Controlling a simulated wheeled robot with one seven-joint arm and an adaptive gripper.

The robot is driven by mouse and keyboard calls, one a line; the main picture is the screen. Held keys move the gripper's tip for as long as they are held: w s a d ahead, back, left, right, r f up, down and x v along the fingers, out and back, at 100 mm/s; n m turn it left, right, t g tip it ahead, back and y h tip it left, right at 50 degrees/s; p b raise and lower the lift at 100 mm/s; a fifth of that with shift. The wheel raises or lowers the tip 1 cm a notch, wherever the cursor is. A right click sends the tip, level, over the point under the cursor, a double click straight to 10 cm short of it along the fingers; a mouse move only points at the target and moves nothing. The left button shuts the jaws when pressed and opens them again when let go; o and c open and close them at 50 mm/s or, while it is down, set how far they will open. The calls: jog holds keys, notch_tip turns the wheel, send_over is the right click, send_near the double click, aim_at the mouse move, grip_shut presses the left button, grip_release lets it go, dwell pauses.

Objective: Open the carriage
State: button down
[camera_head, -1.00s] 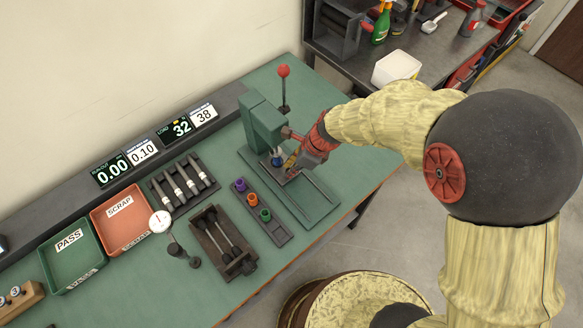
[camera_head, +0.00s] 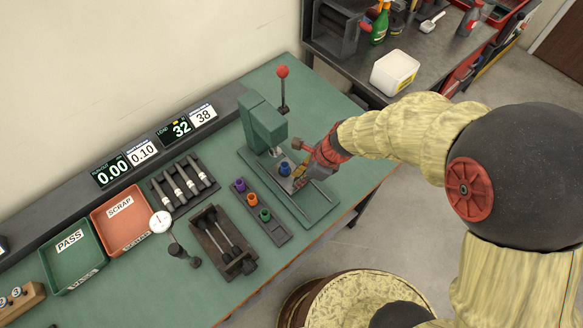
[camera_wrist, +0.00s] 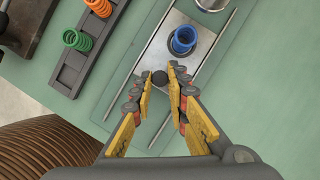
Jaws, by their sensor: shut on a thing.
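The carriage (camera_wrist: 159,50) is a flat silver plate on rails at the base of the green press (camera_head: 264,125). A round black knob (camera_wrist: 159,78) is at the plate's near end. My gripper (camera_wrist: 161,75) has its yellow fingers shut around this knob, one on each side. In the head view, my gripper (camera_head: 300,181) is low over the press base and partly hides the plate. The carriage stands drawn out in front of the press head.
A rack with purple, orange and green springs (camera_head: 263,228) lies left of the press base. A lever with a red ball (camera_head: 282,72) stands behind the press. The rails (camera_head: 324,195) run clear toward the table's front edge.

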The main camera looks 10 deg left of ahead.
jog(key=s+d, duration=0.2)
jog(key=d, duration=0.1)
jog(key=s+d, duration=0.3)
jog(key=shift+s+d+p, duration=0.1)
jog(key=shift+p, duration=0.2)
jog(key=c, duration=1.7)
grip_release()
jog(key=v, duration=1.2)
